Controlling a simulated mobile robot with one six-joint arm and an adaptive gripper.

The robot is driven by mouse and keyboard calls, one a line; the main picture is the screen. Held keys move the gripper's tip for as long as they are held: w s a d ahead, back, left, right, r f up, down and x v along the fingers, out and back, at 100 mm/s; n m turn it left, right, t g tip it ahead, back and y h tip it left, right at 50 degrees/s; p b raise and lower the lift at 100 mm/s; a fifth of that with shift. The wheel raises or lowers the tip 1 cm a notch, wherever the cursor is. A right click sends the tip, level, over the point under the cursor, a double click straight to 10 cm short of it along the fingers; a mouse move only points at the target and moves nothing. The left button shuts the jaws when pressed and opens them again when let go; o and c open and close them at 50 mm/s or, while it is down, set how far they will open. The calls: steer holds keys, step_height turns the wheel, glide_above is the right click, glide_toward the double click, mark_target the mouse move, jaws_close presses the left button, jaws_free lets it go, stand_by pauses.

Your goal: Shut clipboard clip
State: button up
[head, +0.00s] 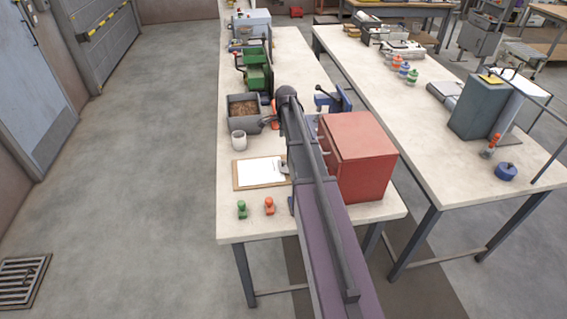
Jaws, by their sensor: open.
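The clipboard (240,186) lies flat on the near part of the left workbench, a brown board with a white sheet on it. A small grey piece at its right edge, beside my arm, looks like the clip (284,167). It is too small and partly covered to tell whether it stands open or shut. My arm reaches up over the bench just right of the clipboard and hides that side. My gripper cannot be made out; it is hidden behind the arm or out of the picture.
A red cabinet (362,160) stands right of my arm. A white cup (238,138) and a grey bin of brown pellets (243,108) stand behind the clipboard. Green (242,209) and orange (269,206) small items sit in front.

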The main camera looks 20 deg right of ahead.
mark_target(284, 162)
steer(key=shift+w+f+b, duration=0.15)
steer(key=shift+f+b, duration=3.25)
steer(key=shift+f, duration=0.05)
steer(key=shift+w+f+b, duration=0.15)
steer(key=shift+f+b, duration=3.2)
steer(key=shift+f, duration=0.05)
jaws_close()
